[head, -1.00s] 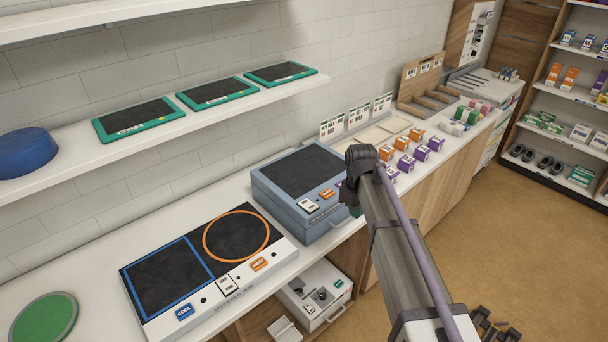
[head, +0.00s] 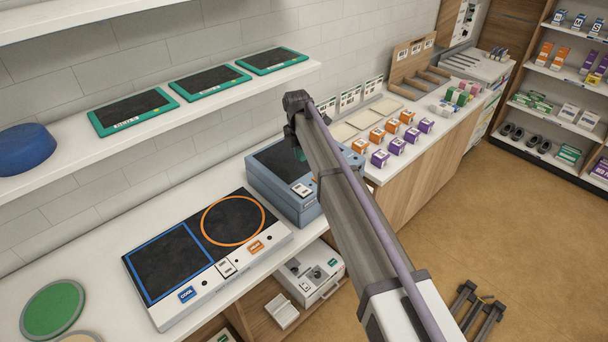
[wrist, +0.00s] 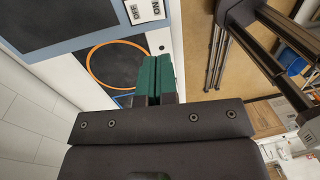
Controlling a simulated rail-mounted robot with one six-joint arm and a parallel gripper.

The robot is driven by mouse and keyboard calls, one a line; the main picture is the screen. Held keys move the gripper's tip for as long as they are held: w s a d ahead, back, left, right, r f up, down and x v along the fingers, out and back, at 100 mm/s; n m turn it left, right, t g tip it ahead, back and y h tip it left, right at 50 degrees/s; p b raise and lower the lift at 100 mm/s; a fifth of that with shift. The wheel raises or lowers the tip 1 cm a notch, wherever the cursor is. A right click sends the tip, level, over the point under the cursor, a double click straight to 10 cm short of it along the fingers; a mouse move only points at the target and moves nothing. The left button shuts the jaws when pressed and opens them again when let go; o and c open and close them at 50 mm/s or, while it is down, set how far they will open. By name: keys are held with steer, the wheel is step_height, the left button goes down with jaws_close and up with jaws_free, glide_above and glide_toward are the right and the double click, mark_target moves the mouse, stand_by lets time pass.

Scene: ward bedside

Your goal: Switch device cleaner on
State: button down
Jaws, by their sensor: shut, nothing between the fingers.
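A blue-grey box with a dark top (head: 268,199) stands on the counter, partly hidden behind my arm. No readable name shows on it. It has a white switch plate (head: 301,190) on its front part. In the wrist view, the box (wrist: 92,38) is at the upper left, and its switch plate (wrist: 146,11) reads OFF and ON. I cannot tell the switch's position. My gripper (wrist: 158,62) is shut and empty, its green fingertips pointing toward the box's switch side. The fingertips appear apart from the plate. In the head view my wrist is above the box and hides part of it.
A white panel (head: 215,272) with a blue square and an orange ring lies left of the box. Small orange and purple cartons (head: 396,146) stand to its right. A shelf (head: 150,141) with green-edged tablets hangs above. A white machine (head: 312,270) sits beneath the counter.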

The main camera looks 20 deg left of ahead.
mark_target(306, 192)
steer(key=f+b, duration=0.4)
steer(key=d+f+b, duration=0.1)
steer(key=f+b, duration=0.3)
steer(key=f, duration=0.1)
steer(key=f+b, duration=0.4)
steer(key=b, duration=0.1)
steer(key=shift+s+d+f, duration=0.2)
steer(key=shift+s+f, duration=0.15)
steer(key=shift+r, duration=0.1)
